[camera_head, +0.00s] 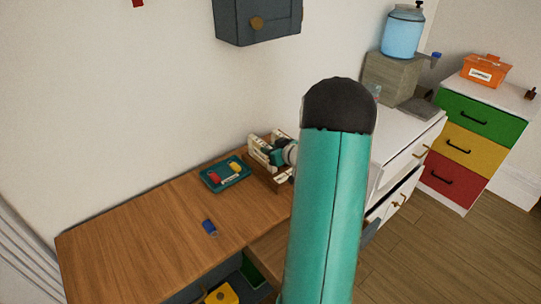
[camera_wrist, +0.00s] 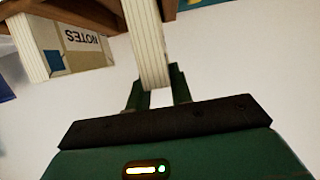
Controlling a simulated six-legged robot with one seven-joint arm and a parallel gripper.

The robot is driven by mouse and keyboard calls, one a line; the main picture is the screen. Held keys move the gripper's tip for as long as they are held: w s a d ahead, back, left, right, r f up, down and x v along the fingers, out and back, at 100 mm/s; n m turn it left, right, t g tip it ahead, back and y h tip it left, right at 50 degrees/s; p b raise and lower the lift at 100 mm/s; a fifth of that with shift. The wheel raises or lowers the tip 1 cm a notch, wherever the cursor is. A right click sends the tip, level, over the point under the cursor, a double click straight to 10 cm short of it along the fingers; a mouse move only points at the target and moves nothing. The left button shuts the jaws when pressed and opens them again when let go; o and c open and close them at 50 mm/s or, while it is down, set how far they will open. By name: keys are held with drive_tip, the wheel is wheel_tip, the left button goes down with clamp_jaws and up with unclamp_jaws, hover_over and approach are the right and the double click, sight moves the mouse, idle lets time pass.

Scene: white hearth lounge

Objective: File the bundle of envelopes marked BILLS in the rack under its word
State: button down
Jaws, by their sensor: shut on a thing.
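In the wrist view my gripper (camera_wrist: 158,97) is shut on a cream bundle of envelopes (camera_wrist: 149,45), seen edge-on as thin stripes. No word shows on this bundle. Beside it, to the left, stands another cream bundle (camera_wrist: 38,52) next to a card face reading NOTES (camera_wrist: 82,40), upside down in this view. A brown wooden part of the rack (camera_wrist: 95,12) crosses the top. In the head view the rack (camera_head: 266,178) stands on the desk with cream bundles in it, and my gripper (camera_head: 279,157) is at it. My arm hides its right side; BILLS cannot be read.
A teal tray (camera_head: 212,184) with red and yellow items lies left of the rack on the wooden desk (camera_head: 140,240). A small blue object (camera_head: 209,227) lies nearer. A grey cabinet (camera_head: 257,18) hangs on the wall above. The desk's left part is clear.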

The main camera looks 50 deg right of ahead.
drive_tip(key=shift+f, duration=1.25)
drive_tip(key=shift+s+f, duration=0.1)
drive_tip(key=shift+f, duration=0.05)
drive_tip(key=c, duration=1.3)
unclamp_jaws()
drive_tip(key=shift+o, duration=0.2)
